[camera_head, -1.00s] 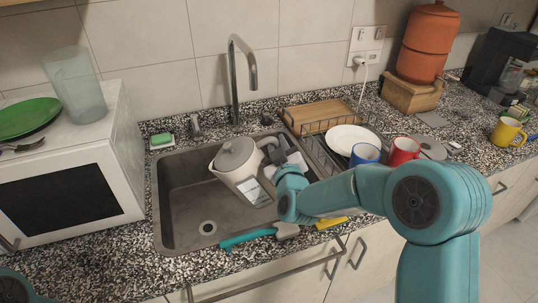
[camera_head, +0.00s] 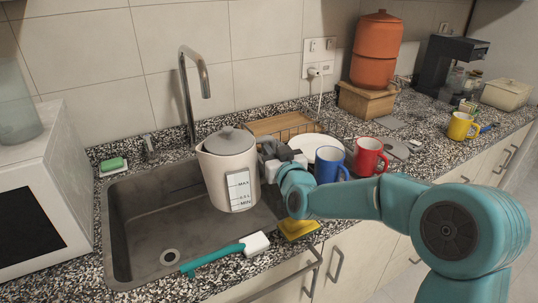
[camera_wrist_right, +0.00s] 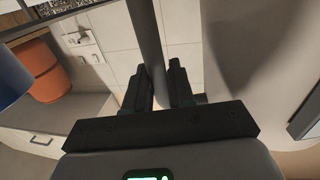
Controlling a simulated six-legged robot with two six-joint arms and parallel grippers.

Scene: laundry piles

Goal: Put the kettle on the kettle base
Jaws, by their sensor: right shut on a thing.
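The kettle (camera_head: 226,170), a pale grey body with a grey lid and a level window, hangs nearly upright over the right part of the sink. My right gripper (camera_head: 275,155) is shut on its handle, on the kettle's right side. In the right wrist view the handle (camera_wrist_right: 148,40) passes between the fingers (camera_wrist_right: 158,88), with the kettle body (camera_wrist_right: 265,50) at the right. A grey round disc (camera_head: 394,148), which looks like the kettle base, lies on the counter behind the red mug, partly hidden by it. My left gripper is out of view.
The blue mug (camera_head: 330,164) and red mug (camera_head: 367,155) stand between the kettle and the disc. The sink (camera_head: 130,225), tap (camera_head: 188,95) and brush (camera_head: 225,252) are near. A yellow mug (camera_head: 461,126) stands farther right. A white cord (camera_head: 320,97) hangs from the socket.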

